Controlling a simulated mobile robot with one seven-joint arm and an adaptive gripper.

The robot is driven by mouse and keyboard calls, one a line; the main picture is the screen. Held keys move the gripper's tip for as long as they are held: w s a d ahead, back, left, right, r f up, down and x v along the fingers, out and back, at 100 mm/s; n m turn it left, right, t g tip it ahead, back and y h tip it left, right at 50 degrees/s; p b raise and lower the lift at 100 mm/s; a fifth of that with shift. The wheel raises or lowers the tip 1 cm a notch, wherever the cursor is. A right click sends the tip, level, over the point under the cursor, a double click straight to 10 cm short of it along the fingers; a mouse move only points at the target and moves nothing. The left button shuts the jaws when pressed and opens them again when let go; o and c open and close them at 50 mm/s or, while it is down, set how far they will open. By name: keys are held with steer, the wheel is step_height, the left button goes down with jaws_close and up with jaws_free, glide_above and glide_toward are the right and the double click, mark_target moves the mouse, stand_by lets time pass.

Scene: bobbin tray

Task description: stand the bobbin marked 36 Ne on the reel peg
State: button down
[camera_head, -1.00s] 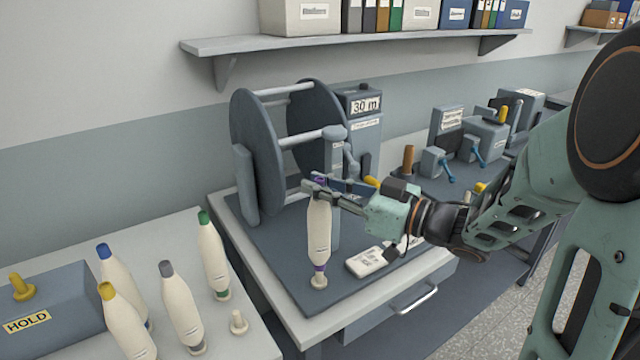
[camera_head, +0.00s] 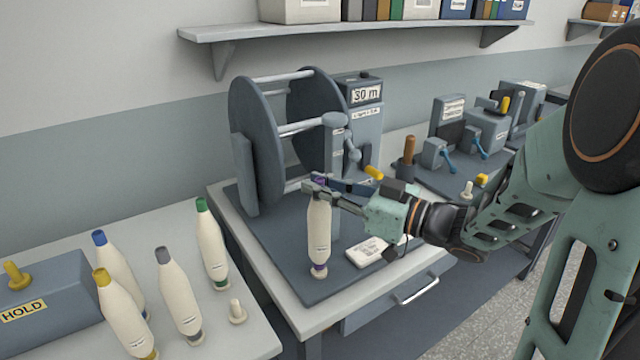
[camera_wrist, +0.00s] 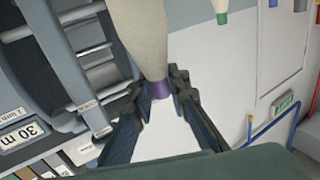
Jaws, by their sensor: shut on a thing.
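A cream bobbin with purple ends (camera_head: 319,230) stands about upright on the grey base plate by the reel. Its printed mark is too small to read. My gripper (camera_head: 319,190) is shut on its purple top; the hold also shows in the wrist view, where the fingers (camera_wrist: 160,92) close on the purple band of the bobbin (camera_wrist: 143,35). The reel peg's pale foot (camera_head: 318,274) shows just under the bobbin's lower end, and the rest of the peg is hidden. I cannot tell whether the bobbin is fully seated.
The reel (camera_head: 258,145) stands close behind the bobbin. A white labelled card (camera_head: 367,252) lies at its right. Bobbins with yellow (camera_head: 125,315), blue, grey (camera_head: 180,300) and green (camera_head: 211,250) tops stand on the left table beside an empty peg (camera_head: 236,312) and the HOLD block (camera_head: 45,300).

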steer(key=shift+f+b, duration=0.35)
steer(key=shift+f, duration=0.2)
steer(key=c, duration=1.8)
jaws_free()
steer(key=shift+o, duration=0.2)
steer(key=shift+d, duration=0.15)
steer(key=v, duration=1.2)
steer(key=shift+f, duration=0.1)
